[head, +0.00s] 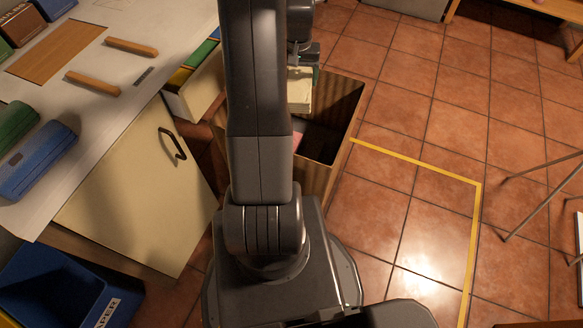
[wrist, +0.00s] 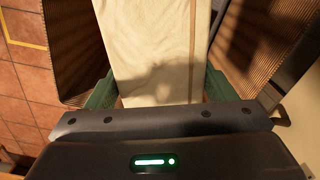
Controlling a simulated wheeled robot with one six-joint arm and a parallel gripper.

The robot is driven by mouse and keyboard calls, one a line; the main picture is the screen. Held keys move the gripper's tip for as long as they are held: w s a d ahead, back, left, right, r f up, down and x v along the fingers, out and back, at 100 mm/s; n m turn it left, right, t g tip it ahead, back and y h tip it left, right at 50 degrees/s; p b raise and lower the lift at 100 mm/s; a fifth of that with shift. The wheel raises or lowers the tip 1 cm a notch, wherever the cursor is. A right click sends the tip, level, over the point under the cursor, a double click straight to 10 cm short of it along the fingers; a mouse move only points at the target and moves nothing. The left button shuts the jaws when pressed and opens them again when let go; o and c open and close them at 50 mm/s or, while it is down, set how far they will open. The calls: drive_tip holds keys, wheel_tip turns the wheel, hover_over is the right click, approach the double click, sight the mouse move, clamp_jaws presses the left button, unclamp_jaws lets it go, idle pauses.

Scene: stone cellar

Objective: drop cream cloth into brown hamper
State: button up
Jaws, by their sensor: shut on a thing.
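The cream cloth (wrist: 157,45) hangs from my gripper (wrist: 155,98), which is shut on it between green fingers in the wrist view. In the head view the cloth (head: 300,92) shows just right of my arm, at the mouth of the brown hamper (head: 320,172). My gripper (head: 302,72) is over the hamper's opening, partly hidden by my arm. The hamper's ribbed walls (wrist: 72,50) stand on both sides of the cloth in the wrist view. Something pinkish lies inside the hamper, mostly hidden.
A worktop (head: 75,75) with wooden bars and green and blue cases is at left, over a cream cabinet door (head: 140,190). A blue paper bin (head: 65,290) stands at lower left. Yellow floor tape (head: 420,165) and open tiles lie at right, with thin stand legs (head: 545,200).

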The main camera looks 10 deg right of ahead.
drive_tip(key=shift+f+b, duration=0.7)
drive_tip(key=shift+f, duration=0.7)
drive_tip(key=o, duration=1.2)
drive_tip(key=shift+r, duration=0.15)
wheel_tip(320, 180, up, 14)
drive_tip(key=p, duration=0.2)
drive_tip(key=shift+f+p, duration=0.2)
drive_tip(key=shift+p, duration=0.15)
drive_tip(key=shift+f, duration=0.15)
